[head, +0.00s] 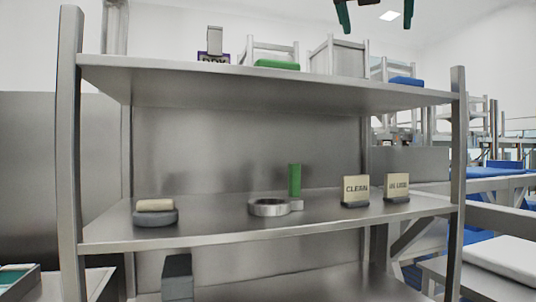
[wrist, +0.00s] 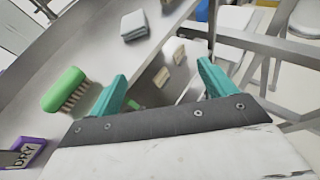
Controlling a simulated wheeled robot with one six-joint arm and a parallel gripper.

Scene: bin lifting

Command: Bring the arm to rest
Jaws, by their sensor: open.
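My gripper (head: 370,14) shows at the top edge of the head view, above the rack's top shelf, with two teal fingers spread apart. In the wrist view my gripper (wrist: 160,85) is open, and nothing sits between its teal fingers. The fingers appear clear of the shelf and of the objects there. Most of my arm is outside the head view.
A steel rack's top shelf (head: 250,82) holds a green brush (head: 277,64), a blue item (head: 406,81) and a purple DRY sign (head: 213,58).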

